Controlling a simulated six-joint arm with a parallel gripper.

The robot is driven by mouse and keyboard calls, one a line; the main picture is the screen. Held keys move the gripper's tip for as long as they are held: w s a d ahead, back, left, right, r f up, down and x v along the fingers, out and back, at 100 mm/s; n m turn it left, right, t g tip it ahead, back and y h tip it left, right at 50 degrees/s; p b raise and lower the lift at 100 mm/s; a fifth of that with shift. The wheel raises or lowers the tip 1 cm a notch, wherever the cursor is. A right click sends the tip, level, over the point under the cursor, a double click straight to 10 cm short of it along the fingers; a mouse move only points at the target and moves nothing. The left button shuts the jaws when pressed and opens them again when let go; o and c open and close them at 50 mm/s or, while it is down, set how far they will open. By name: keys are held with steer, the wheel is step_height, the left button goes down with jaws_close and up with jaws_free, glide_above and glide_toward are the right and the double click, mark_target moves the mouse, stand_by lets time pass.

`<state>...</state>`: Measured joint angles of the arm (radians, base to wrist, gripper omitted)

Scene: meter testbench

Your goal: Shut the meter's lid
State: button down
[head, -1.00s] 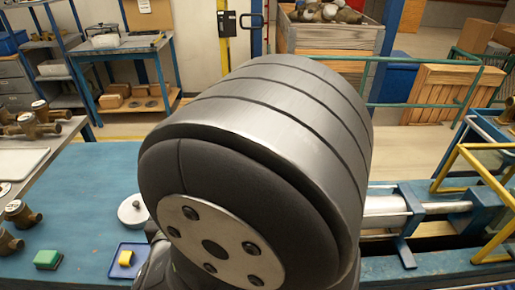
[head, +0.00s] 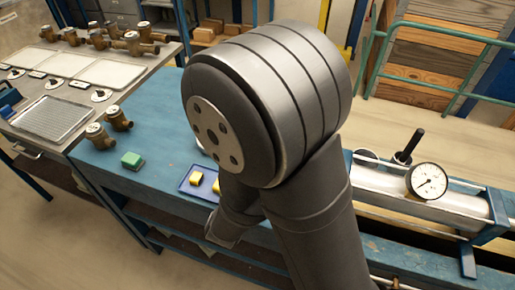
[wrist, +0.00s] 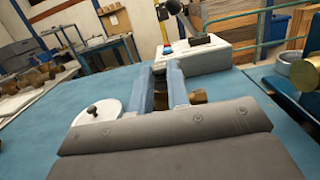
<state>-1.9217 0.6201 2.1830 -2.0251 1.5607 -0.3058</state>
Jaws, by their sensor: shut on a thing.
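My gripper (wrist: 161,85) shows in the wrist view as two blue fingers with a narrow gap between them, low over the blue bench. Brass parts, seemingly of the meter (wrist: 197,97), show between and just right of the fingers. Most of that body is hidden by my gripper, and I cannot make out its lid.
A pale box (wrist: 208,54) with a dark fixture stands beyond the fingers. In the head view, brass meters (head: 118,118), a green sponge (head: 132,160) and a blue tray (head: 187,184) are on the bench left of my arm. A pressure gauge (head: 428,181) stands on the right.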

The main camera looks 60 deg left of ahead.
steer(key=c, duration=1.4)
jaws_free()
steer(key=shift+o, duration=0.2)
steer(key=shift+s+d, duration=0.1)
steer(key=v, duration=1.7)
steer(key=shift+x, duration=7.55)
